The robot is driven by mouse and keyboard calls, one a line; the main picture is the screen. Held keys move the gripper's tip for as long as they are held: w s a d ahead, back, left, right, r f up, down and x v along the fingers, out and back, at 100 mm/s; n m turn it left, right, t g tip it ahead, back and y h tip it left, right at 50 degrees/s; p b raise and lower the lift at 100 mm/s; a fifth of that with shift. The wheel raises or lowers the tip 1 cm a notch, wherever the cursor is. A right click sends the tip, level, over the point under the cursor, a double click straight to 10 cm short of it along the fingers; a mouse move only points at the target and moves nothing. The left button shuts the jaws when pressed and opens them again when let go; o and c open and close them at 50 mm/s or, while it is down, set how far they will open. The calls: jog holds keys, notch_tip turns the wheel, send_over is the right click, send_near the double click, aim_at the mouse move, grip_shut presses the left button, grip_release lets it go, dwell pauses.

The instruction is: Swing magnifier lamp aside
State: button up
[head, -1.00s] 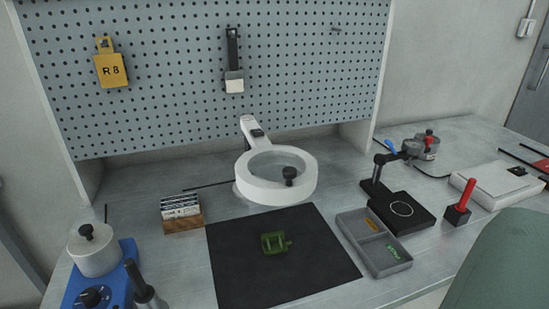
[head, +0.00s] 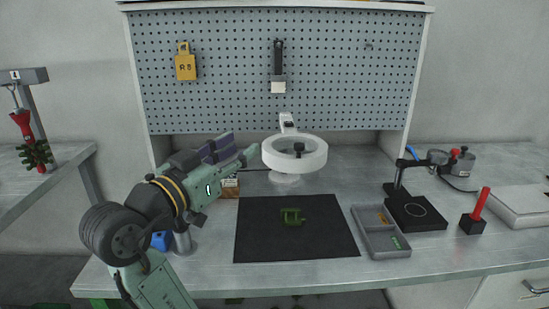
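The magnifier lamp (head: 270,160) is a thick white ring with a hollow middle. It stands over the back of the bench, behind the black mat (head: 255,245). A short white arm (head: 287,121) shows behind the ring, and a black knob (head: 299,148) shows within the ring's outline. I see nothing held.
My arm partly hides the card holder (head: 230,188) and a blue device (head: 161,241). A grey tray (head: 378,243), black stand (head: 417,213) and red-handled tool (head: 480,207) stand to the right. The pegboard (head: 340,90) rises behind.

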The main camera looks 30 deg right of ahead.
aim_at(296, 148)
jog(key=s+d+f+m+g, duration=0.2)
jog(key=s+d+g, duration=0.1)
jog(key=s+d, duration=0.1)
jog(key=p+x, duration=0.2)
jog(key=x, duration=0.8)
jog(key=shift+w+p, duration=0.1)
jog(key=shift+p, duration=0.3)
jog(key=shift+c, duration=0.2)
grip_shut()
